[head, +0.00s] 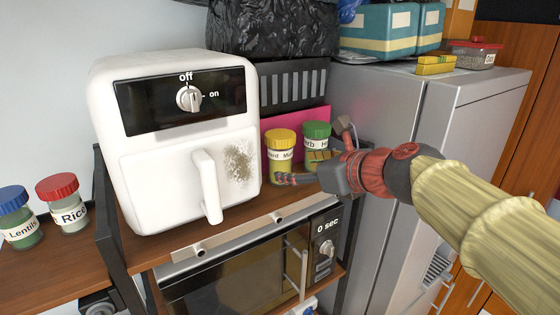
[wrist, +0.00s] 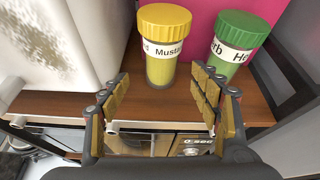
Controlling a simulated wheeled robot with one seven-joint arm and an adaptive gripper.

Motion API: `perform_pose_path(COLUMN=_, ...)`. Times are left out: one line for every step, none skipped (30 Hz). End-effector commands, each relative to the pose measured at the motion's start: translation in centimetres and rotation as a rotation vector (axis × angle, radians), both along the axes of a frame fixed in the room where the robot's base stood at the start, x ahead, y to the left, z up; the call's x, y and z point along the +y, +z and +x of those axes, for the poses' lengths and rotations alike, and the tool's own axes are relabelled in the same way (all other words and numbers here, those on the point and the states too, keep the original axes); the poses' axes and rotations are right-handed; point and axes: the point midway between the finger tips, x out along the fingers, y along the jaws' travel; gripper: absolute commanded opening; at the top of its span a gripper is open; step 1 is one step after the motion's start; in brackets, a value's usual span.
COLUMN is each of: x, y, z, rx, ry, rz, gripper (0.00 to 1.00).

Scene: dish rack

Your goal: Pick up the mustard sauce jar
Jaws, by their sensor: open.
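The mustard sauce jar (head: 280,157) has a yellow lid and a white label. It stands upright on the wooden shelf, just right of the white air fryer. In the wrist view the mustard jar (wrist: 162,50) is ahead of my gripper, slightly left of centre, with its label partly readable. My gripper (head: 300,170) reaches in from the right and partly overlaps the jars in the head view. In the wrist view my gripper (wrist: 163,105) is open and empty, its fingers spread wide, short of the jar.
A green-lidded herb jar (wrist: 237,45) stands close right of the mustard jar. The white air fryer (head: 130,165) is on the left, with a pink panel (head: 290,120) behind. A metal rail (head: 240,233) runs along the shelf front above a microwave (head: 240,280). A fridge (head: 385,110) stands right.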

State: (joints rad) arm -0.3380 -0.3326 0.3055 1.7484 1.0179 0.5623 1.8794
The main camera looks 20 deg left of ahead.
Motion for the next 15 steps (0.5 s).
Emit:
perform_pose_path(x=0.5, y=0.3, z=0.3, rx=0.022, ry=-0.013, rz=0.033, gripper=0.63)
perform_pose_path(x=0.7, y=0.4, z=0.5, rx=0.032, ry=-0.018, rz=0.048, gripper=0.63)
perform_pose_path(x=0.9, y=0.5, z=0.6, rx=0.043, ry=-0.025, rz=0.063, gripper=0.63)
perform_pose_path(x=1.1, y=0.5, z=0.7, rx=0.049, ry=-0.027, rz=0.071, gripper=0.63)
perform_pose_path(x=1.3, y=0.5, z=0.8, rx=0.053, ry=-0.029, rz=0.075, gripper=0.63)
perform_pose_path(x=1.5, y=0.4, z=1.0, rx=0.056, ry=-0.03, rz=0.077, gripper=0.63)
perform_pose_path(x=1.7, y=0.3, z=1.2, rx=0.056, ry=-0.03, rz=0.078, gripper=0.63)
perform_pose_path(x=1.9, y=0.2, z=1.4, rx=0.056, ry=-0.03, rz=0.077, gripper=0.63)
perform_pose_path(x=2.2, y=0.1, z=1.7, rx=0.055, ry=-0.031, rz=0.077, gripper=0.63)
perform_pose_path(x=2.4, y=-0.1, z=1.9, rx=0.055, ry=-0.031, rz=0.077, gripper=0.63)
perform_pose_path(x=2.6, y=-0.2, z=2.1, rx=0.055, ry=-0.031, rz=0.077, gripper=0.63)
perform_pose_path(x=2.8, y=-0.3, z=2.3, rx=0.055, ry=-0.031, rz=0.076, gripper=0.63)
perform_pose_path(x=2.9, y=-0.4, z=2.4, rx=0.055, ry=-0.03, rz=0.075, gripper=0.63)
perform_pose_path(x=3.0, y=-0.4, z=2.5, rx=0.054, ry=-0.03, rz=0.076, gripper=0.63)
perform_pose_path(x=3.2, y=-0.5, z=2.7, rx=0.054, ry=-0.03, rz=0.076, gripper=0.63)
